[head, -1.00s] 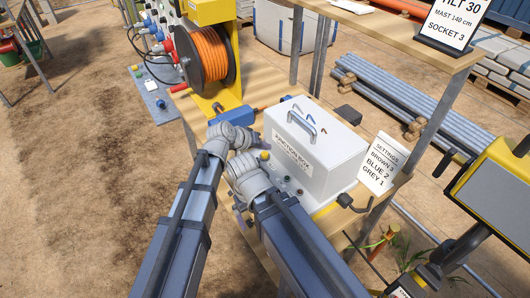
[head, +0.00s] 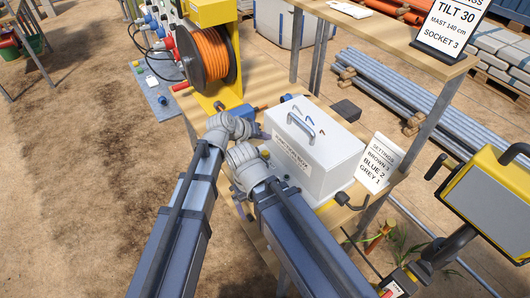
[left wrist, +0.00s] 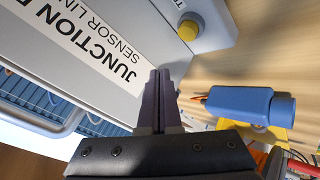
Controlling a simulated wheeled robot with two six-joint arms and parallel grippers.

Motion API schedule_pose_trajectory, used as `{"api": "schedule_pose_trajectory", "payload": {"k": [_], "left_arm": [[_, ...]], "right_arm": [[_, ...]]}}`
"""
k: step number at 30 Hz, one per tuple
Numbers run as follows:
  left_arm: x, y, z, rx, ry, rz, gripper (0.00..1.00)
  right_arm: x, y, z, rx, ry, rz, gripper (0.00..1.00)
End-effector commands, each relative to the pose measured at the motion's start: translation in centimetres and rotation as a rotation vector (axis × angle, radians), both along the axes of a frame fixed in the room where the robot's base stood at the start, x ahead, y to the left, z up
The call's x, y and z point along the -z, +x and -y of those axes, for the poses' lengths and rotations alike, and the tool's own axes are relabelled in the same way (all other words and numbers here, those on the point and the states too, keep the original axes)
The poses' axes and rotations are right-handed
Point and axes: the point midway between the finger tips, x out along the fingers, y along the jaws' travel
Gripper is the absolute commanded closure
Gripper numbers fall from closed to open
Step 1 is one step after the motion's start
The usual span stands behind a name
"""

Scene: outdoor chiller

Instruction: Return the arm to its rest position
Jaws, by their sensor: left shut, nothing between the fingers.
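My left arm (head: 190,195) comes in from the lower left and bends at a grey joint over the wooden bench. My left gripper (head: 262,132) is small and partly hidden behind that joint, at the left side of the white junction box (head: 335,165). In the left wrist view its dark fingers (left wrist: 163,75) are together with nothing between them. They point towards the labelled face of the junction box and the yellow button (left wrist: 188,30) beside it. My right arm (head: 290,225) lies alongside; I cannot make out its gripper behind the arm.
A blue connector (left wrist: 250,104) lies close to the left gripper. An orange cable reel (head: 212,55) stands behind. A settings card (head: 377,162) stands right of the box. A yellow-framed screen (head: 490,200) is at far right. Bare ground (head: 80,180) lies left of the bench.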

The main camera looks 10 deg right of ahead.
Motion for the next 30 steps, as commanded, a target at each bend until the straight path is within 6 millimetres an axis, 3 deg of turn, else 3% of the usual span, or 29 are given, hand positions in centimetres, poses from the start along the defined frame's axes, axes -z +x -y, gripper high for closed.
{"api": "schedule_pose_trajectory", "payload": {"k": [8, 11, 14, 18, 21, 30], "left_arm": [[0.1, -0.1, -0.2, -0.001, 0.004, -0.002, 1.0], [0.6, -0.6, -2.0, -0.008, 0.038, -0.016, 1.0], [1.9, -2.2, -6.1, -0.024, 0.119, -0.057, 1.0], [4.1, -5.6, -13.9, -0.064, 0.28, -0.155, 1.0], [5.1, -7.5, -17.7, -0.09, 0.363, -0.216, 1.0], [6.3, -12.4, -25.6, -0.159, 0.523, -0.354, 1.0]], "right_arm": [[0.0, 0.0, 0.0, 0.0, 0.0, 0.0, 0.04], [0.0, 0.0, 0.0, 0.0, 0.0, 0.0, 0.04], [0.0, 0.0, 0.0, 0.0, 0.0, 0.0, 0.04], [0.0, 0.0, 0.0, 0.0, 0.0, 0.0, 0.04], [0.0, 0.0, 0.0, 0.0, 0.0, 0.0, 0.04], [0.0, 0.0, 0.0, 0.0, 0.0, 0.0, 0.04]]}}
